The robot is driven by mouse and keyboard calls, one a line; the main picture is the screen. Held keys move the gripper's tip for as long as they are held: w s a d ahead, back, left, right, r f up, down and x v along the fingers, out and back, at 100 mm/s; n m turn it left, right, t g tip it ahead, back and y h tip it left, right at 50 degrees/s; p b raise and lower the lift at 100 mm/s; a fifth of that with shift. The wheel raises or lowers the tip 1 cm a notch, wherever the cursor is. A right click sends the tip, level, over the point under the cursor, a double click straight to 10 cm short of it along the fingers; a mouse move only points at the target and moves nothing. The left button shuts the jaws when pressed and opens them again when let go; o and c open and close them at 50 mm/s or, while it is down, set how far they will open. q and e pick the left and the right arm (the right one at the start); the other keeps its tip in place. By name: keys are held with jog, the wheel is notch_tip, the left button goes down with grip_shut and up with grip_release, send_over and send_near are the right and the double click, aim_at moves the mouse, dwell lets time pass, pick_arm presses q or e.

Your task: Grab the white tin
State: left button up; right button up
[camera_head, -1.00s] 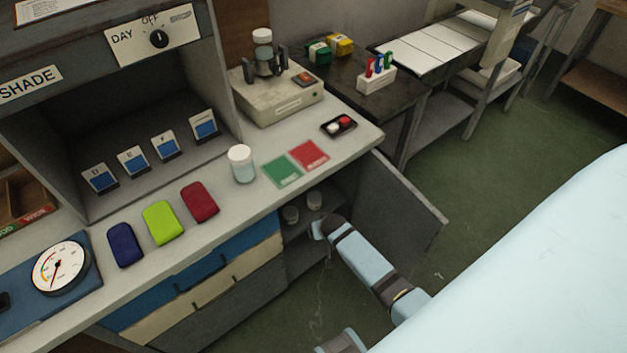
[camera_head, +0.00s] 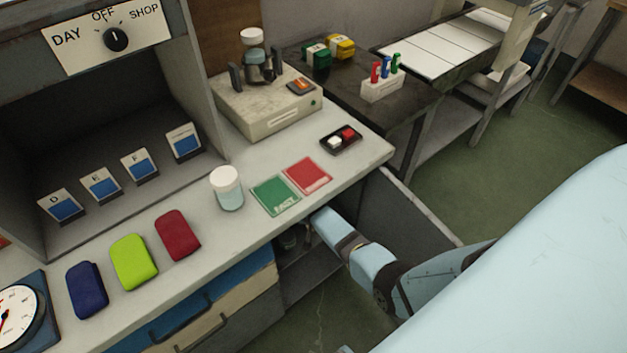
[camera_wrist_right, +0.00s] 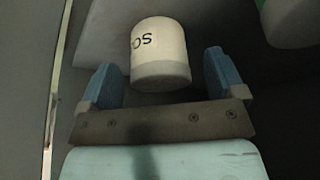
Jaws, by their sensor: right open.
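The white tin (camera_wrist_right: 158,52) has dark lettering, partly readable as "SO". In the right wrist view it stands between the two fingers of my right gripper (camera_wrist_right: 160,62), which is open with gaps on both sides. The fingers do not visibly touch it. In the head view my right arm reaches into the open cabinet under the counter, and the gripper is hidden there. My left gripper is not in view.
Another pale rounded object (camera_wrist_right: 290,22) sits at the upper right of the wrist view. The counter (camera_head: 330,208) edge lies above the arm, and the open cabinet door (camera_head: 405,215) stands to its right. A white-lidded jar (camera_head: 227,188) stands on the counter.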

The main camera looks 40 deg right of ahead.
jog(key=shift+b+x, duration=0.3)
jog(key=shift+x, duration=0.85)
jog(key=c, duration=1)
jog(key=shift+r, duration=0.1)
